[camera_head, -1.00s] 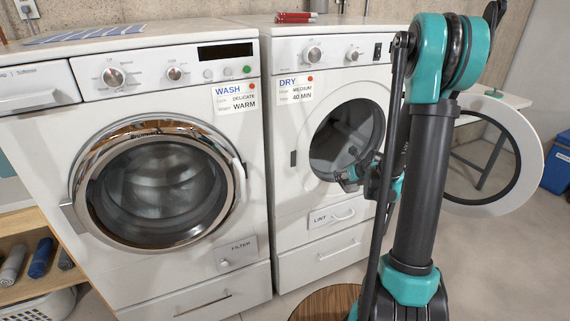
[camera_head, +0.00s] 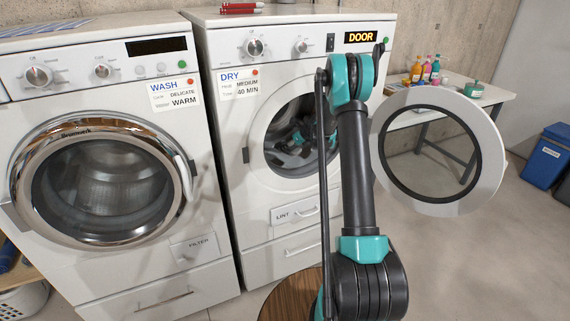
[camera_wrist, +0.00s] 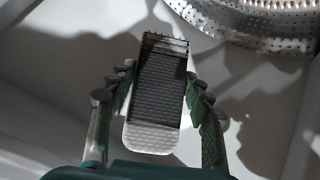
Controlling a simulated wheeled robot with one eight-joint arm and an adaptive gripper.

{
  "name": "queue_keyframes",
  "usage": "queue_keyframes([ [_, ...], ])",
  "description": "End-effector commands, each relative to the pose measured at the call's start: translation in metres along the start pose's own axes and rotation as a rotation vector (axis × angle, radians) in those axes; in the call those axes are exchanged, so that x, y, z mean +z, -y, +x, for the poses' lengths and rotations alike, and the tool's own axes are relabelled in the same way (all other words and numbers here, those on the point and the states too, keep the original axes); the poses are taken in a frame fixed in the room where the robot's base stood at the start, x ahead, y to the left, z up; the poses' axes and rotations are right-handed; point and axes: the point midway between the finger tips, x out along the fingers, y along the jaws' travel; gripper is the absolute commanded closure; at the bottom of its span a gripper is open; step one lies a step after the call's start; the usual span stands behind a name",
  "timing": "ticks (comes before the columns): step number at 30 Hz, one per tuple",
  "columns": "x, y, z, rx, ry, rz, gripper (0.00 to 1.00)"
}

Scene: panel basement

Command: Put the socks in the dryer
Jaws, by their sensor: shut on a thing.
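The white dryer (camera_head: 222,165) stands right of the washer, its round door (camera_head: 484,190) swung open to the right. Its display reads DOOR. My arm reaches into the dryer opening, and my gripper (camera_head: 300,140) is inside it. In the wrist view, my gripper (camera_wrist: 157,100) is shut on a pale rectangular piece (camera_wrist: 152,138) with a dark ribbed mesh face and a rounded end, like a lint screen. Its fingers lie along both long sides. I cannot make out any socks for certain; the drum's inside is largely hidden in the head view.
The washer (camera_head: 215,235) has its door shut. A side table (camera_head: 497,95) with several bottles stands behind the open dryer door. A blue bin (camera_head: 546,158) is at the far right. A round wooden top (camera_head: 290,298) is low in front of the dryer. A basket (camera_head: 22,302) sits lower left.

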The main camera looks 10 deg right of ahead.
Motion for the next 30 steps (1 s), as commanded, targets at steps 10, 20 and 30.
queue_keyframes([
  [10, -0.037, 0.000, 0.039, 0.002, 0.000, -0.001, 0.82],
  [20, -0.061, 0.000, 0.062, 0.001, 0.000, 0.000, 0.82],
  [30, -0.067, 0.000, 0.068, 0.001, 0.000, 0.000, 0.82],
])
